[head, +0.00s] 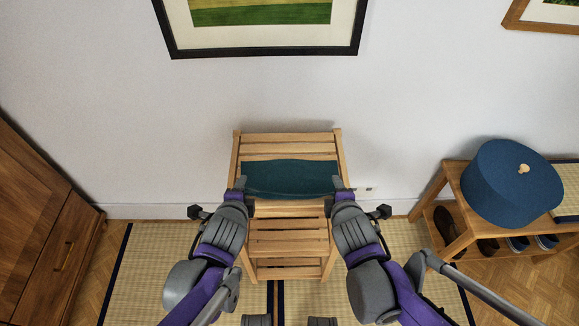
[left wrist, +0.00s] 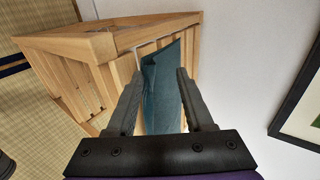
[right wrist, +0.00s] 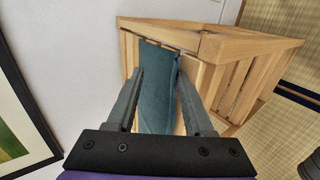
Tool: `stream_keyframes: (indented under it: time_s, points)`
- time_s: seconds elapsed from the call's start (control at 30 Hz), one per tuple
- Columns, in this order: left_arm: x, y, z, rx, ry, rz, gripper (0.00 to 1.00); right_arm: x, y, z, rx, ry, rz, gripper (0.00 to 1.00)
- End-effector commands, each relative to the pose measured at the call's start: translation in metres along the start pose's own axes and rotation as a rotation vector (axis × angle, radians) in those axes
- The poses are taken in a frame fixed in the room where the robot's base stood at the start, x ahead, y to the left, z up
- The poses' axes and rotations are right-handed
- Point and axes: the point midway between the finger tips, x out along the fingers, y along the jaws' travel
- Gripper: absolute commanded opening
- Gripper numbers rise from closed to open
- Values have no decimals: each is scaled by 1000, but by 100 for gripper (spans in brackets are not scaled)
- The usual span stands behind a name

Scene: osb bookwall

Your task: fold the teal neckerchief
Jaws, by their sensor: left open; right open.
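The teal neckerchief (head: 290,178) lies as a wide, low strip across the top of a slatted wooden stand (head: 288,149). Its near edge bows slightly between my grippers. My left gripper (head: 240,192) is at the left end of the cloth and my right gripper (head: 341,190) is at the right end. In the left wrist view the cloth (left wrist: 161,90) shows between the open fingers. In the right wrist view the cloth (right wrist: 156,90) also shows between open fingers. I cannot tell whether any finger touches it. The cloth's layers are not clear.
A wooden shoe bench (head: 448,188) at the right carries a round blue cushion-like object (head: 512,183), with shoes below. A wooden cabinet (head: 45,225) stands at the left. The white wall (head: 250,95) with framed pictures is close behind the stand. Tatami matting (head: 150,265) lies around it.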

Motion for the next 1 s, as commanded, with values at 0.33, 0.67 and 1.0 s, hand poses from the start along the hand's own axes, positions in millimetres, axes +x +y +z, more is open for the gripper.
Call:
stream_keyframes:
  time_s: [0.33,0.67,1.0]
  points:
    - [-18,-10,0,0,0,2,55,-18,10,0,1,0,-2,55]
    - [-68,-28,0,1,1,2,55,-68,28,0,-1,1,-1,55]
    - [-101,-38,0,0,0,1,55,-101,38,0,0,0,-2,55]
